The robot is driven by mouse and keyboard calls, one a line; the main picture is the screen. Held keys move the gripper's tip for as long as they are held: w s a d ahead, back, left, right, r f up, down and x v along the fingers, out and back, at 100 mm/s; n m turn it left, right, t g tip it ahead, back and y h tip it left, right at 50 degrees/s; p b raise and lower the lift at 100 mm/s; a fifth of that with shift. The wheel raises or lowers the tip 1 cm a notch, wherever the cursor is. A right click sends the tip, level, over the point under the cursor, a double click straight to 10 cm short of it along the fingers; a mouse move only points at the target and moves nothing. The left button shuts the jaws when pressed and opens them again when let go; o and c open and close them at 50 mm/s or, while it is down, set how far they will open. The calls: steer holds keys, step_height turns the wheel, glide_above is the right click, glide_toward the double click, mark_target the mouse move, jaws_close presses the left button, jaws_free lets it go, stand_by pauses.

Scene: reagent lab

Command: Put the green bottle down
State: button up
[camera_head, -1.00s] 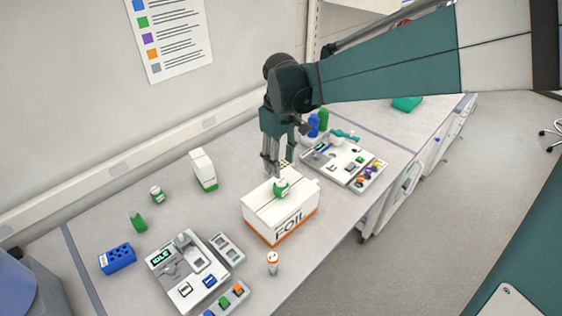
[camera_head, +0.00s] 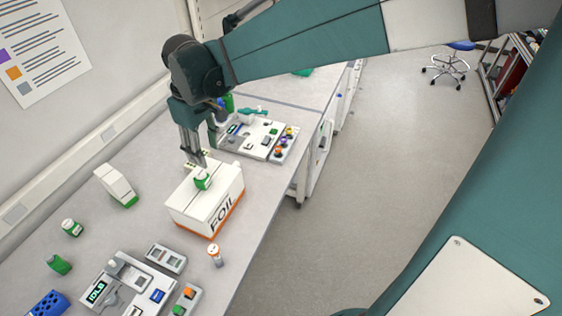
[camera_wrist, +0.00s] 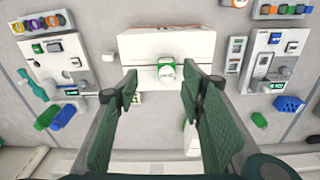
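A small bottle with a white cap and green body (camera_head: 203,180) stands on top of the white FOIL box (camera_head: 188,214). It also shows in the wrist view (camera_wrist: 166,73), with the box (camera_wrist: 135,44) under and beyond it. My gripper (camera_head: 196,160) is just behind and above the bottle in the head view. In the wrist view my gripper's (camera_wrist: 160,80) two fingers are spread, with a gap on each side of the bottle. Its fingers do not appear to touch the bottle.
A green bottle (camera_head: 58,264), a white-and-green jar (camera_head: 72,228) and a tilted-looking white carton (camera_head: 116,186) stand to the left. Instrument trays stand at front left (camera_head: 128,279) and back right (camera_head: 255,142).

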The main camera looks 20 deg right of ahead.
steer(key=s+d+r+m+t, duration=0.3)
steer(key=s+d+m+t, duration=0.3)
steer(key=s+d, duration=1.1)
steer(key=s+m, duration=0.1)
steer(key=s, duration=0.2)
steer(key=shift+d+m, duration=0.35)
steer(key=shift+m, duration=0.05)
